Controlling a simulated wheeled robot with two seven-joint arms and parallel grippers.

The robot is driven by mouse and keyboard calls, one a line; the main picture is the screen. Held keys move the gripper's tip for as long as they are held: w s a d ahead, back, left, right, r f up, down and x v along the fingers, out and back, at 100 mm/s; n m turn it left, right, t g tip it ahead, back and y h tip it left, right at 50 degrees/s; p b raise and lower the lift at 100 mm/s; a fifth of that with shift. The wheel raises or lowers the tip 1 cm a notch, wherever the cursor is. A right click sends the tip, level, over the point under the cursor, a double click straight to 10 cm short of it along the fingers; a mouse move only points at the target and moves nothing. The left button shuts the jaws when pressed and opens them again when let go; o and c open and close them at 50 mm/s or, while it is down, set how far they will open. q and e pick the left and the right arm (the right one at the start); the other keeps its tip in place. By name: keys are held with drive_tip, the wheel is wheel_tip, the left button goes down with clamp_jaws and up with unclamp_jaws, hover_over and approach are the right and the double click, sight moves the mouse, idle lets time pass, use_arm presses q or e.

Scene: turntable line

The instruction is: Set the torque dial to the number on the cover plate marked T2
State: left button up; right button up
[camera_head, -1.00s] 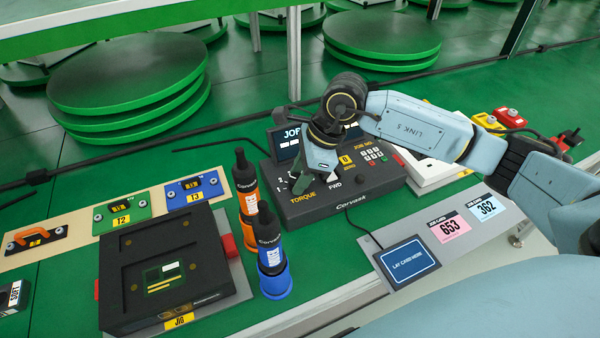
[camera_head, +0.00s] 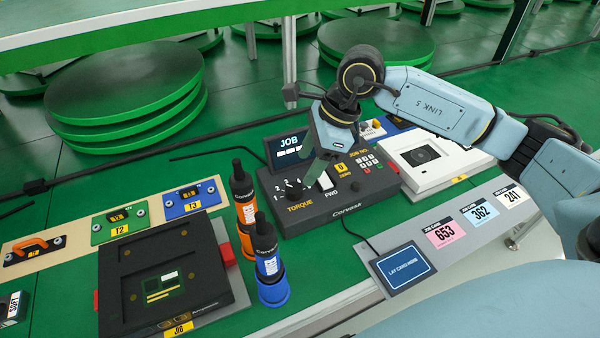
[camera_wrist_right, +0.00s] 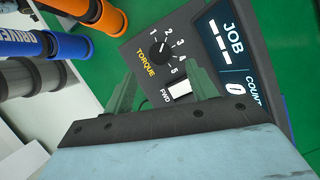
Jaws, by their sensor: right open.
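My right gripper (camera_head: 312,178) is above the console near the dial. In the wrist view its green fingers (camera_wrist_right: 163,85) are apart and empty, with the dial beyond them. My left gripper is out of view.
An orange driver (camera_head: 243,212) and a blue driver (camera_head: 270,265) stand upright left of the console. A black jig (camera_head: 165,285) lies at front left. Job cards (camera_head: 445,233) and a blue card pad (camera_head: 403,266) lie front right. The JOB display (camera_head: 288,148) shows dashes.

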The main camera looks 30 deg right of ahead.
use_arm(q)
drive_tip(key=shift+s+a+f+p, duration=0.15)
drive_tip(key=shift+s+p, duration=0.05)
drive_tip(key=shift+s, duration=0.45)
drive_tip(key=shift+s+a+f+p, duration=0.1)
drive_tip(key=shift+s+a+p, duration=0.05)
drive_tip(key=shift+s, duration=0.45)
use_arm(e)
drive_tip(key=w+v, duration=0.1)
drive_tip(key=v, duration=0.5)
drive_tip(key=shift+s+r, duration=0.2)
drive_tip(key=shift+s, duration=0.35)
drive_tip(key=shift+d, duration=0.1)
